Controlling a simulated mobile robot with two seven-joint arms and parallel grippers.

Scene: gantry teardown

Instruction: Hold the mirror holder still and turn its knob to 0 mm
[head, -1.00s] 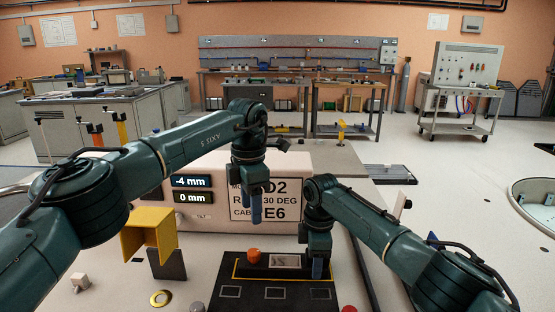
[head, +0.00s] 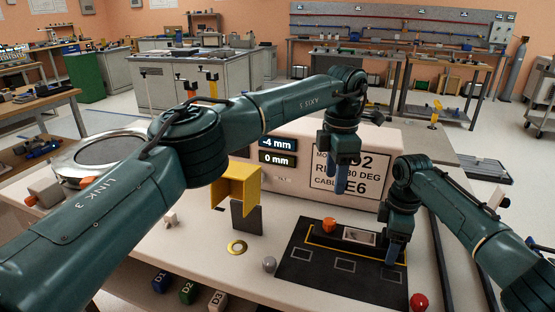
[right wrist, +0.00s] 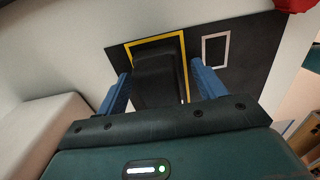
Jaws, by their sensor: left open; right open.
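The mirror holder, a dark block, shows in the right wrist view (right wrist: 158,80) inside a yellow outline. In the head view its pale rectangular face (head: 359,237) and an orange knob (head: 330,226) sit on the black mat (head: 300,267). My right gripper (head: 394,252) is open and low at the holder's right; in the wrist view its blue fingers (right wrist: 158,92) lie on either side of the dark block. Contact cannot be told. My left gripper (head: 339,185) is open, pointing down above and behind the knob. The readout (head: 277,143) shows -4 mm above 0 mm.
A yellow bracket (head: 238,185), a dark plate (head: 246,217) and a brass ring (head: 237,247) are left of the mat. A grey peg (head: 269,265) and a red button (head: 419,301) flank its front. The labelled box (head: 384,145) stands behind.

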